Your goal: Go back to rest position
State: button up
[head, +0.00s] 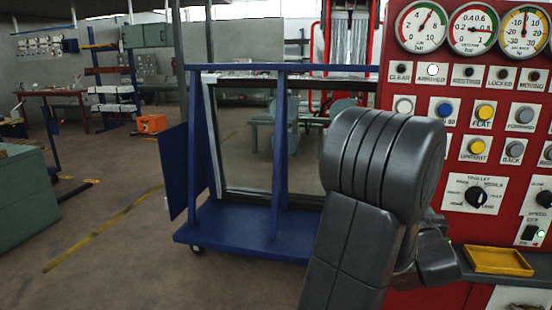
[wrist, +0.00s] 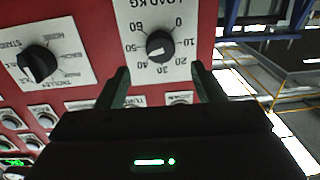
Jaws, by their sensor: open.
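My gripper (wrist: 160,82) shows in the wrist view with its two dark fingers spread apart and nothing between them. Beyond the fingertips is the red control panel (wrist: 95,20) with a load knob (wrist: 159,45) and a trolley selector knob (wrist: 38,63). I cannot tell the exact gap between the fingertips and the panel. In the head view my grey arm (head: 375,170) rises in front of the red panel (head: 450,80), and the gripper's fingers are hidden there.
A blue wheeled frame cart (head: 240,238) holding a glass pane stands left of my arm. A yellow tray (head: 497,261) sits on the ledge below the panel. A green cabinet (head: 30,195) is at far left. The floor (head: 120,260) between cabinet and cart is clear.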

jog(key=shift+s+a, duration=0.2)
jog(key=shift+s, duration=0.8)
jog(key=shift+s+a, duration=0.2)
jog(key=shift+s, duration=0.75)
